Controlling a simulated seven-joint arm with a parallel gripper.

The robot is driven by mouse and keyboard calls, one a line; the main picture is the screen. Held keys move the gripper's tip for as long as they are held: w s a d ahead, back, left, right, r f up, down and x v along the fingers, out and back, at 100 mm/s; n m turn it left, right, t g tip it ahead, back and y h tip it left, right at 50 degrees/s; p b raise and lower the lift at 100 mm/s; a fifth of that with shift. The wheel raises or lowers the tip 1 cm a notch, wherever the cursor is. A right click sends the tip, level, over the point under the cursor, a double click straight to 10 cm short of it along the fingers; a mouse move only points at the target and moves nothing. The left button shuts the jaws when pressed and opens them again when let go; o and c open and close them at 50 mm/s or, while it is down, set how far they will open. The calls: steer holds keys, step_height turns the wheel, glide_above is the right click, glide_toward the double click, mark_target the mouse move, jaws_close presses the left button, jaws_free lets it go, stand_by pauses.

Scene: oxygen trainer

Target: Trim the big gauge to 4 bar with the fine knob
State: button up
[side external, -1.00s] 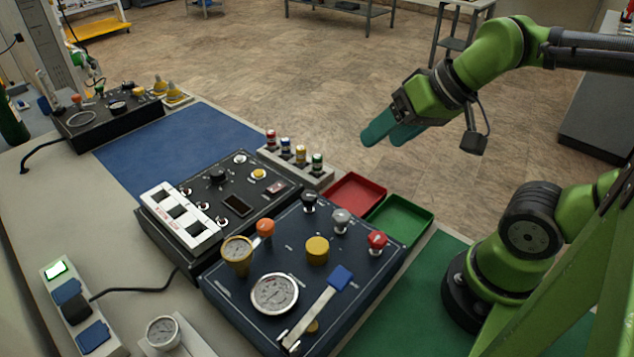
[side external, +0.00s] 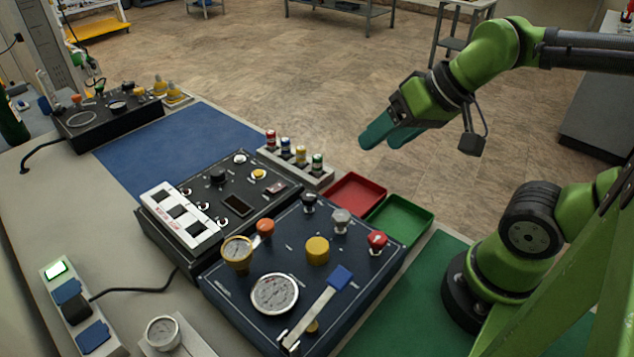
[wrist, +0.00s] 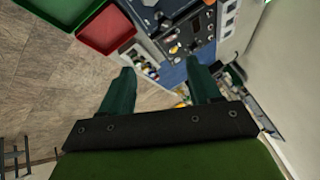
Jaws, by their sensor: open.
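The big gauge (side external: 274,294) is a round white dial with a silver rim on the dark blue panel (side external: 240,315). Its reading is too small to tell. Several knobs sit on the same panel: yellow (side external: 317,250), orange (side external: 265,228), black (side external: 309,202), grey (side external: 341,219) and red (side external: 377,241). I cannot tell which is the fine knob. A small brass-rimmed gauge (side external: 237,251) stands beside the orange one. A lever with a blue grip (side external: 340,277) lies at the front right. My gripper (side external: 377,141) is open and empty, high above and behind the panel. Its fingers also show in the wrist view (wrist: 161,84).
A red tray (side external: 355,192) and a green tray (side external: 401,221) lie behind the panel. A black switch box (side external: 215,200) with a white cover adjoins it on the left. A rack of coloured plugs (side external: 296,166) stands at the table's back edge. The blue mat (side external: 160,150) is mostly clear.

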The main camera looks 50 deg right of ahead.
mark_target(341, 215)
steer(key=w+a+r+m+g+h, duration=0.1)
steer(key=w+a+m+g+h, duration=0.1)
steer(key=w+a+g, duration=0.4)
steer(key=shift+g, duration=0.4)
steer(key=f, duration=0.5)
steer(key=s+f, duration=0.1)
steer(key=f, duration=0.5)
steer(key=d+f, duration=0.1)
steer(key=f, duration=0.4)
steer(key=shift+s+f, duration=0.15)
steer(key=shift+s, duration=0.25)
steer(key=c, duration=1.1)
steer(key=shift+o, duration=0.2)
